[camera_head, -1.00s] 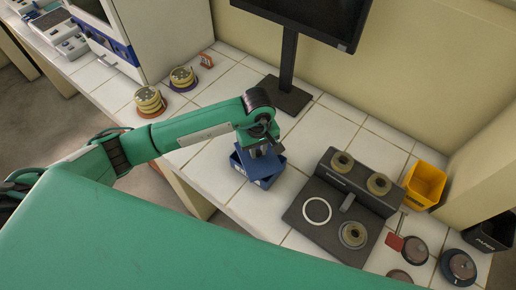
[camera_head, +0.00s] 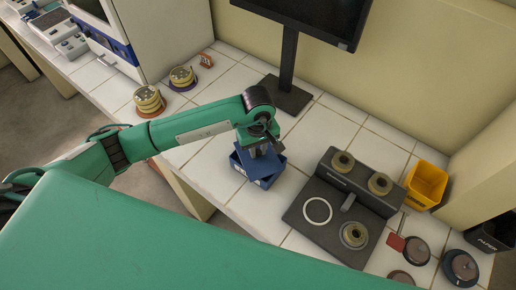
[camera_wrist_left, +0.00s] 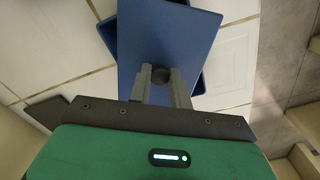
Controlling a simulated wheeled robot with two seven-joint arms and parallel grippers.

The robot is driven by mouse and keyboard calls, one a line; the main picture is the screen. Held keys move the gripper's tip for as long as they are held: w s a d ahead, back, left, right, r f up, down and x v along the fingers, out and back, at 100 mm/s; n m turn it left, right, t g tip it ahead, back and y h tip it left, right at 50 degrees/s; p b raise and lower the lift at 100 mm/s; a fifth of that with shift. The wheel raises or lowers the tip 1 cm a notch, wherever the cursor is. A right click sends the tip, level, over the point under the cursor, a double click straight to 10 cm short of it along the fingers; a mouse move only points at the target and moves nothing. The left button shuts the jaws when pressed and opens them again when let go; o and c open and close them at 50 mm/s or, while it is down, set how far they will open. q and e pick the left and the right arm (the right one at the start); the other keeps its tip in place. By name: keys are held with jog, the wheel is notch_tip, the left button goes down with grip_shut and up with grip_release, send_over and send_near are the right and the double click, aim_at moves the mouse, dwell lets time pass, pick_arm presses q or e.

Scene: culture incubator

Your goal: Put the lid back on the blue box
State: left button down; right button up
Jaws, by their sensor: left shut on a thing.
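The blue box (camera_head: 266,183) stands on the tiled bench left of the dark grey device. My left gripper (camera_head: 258,150) is directly over it and shut on the dark round knob (camera_wrist_left: 160,75) of the blue lid (camera_wrist_left: 167,30). In the left wrist view the lid covers most of the box, and parts of the box (camera_wrist_left: 197,86) show past its edges. The lid looks turned a little relative to the box. I cannot tell whether the lid touches the rim. My left gripper also shows in the wrist view (camera_wrist_left: 160,80). My right gripper is not in view.
The dark grey device (camera_head: 320,214) with several round pieces stands to the right. A yellow bin (camera_head: 426,184) is beyond it. The monitor stand (camera_head: 287,95) is behind the box. Two stacks of yellow discs (camera_head: 149,101) stand at the left. Bench tiles left of the box are clear.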

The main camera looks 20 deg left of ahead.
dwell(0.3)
pick_arm(q)
jog(key=shift+b, duration=0.45)
dwell(0.5)
jog(key=shift+f+b, duration=0.15)
jog(key=shift+b, duration=0.3)
dwell(0.5)
jog(key=shift+b, duration=0.6)
dwell(0.5)
jog(key=c, duration=0.7)
grip_release()
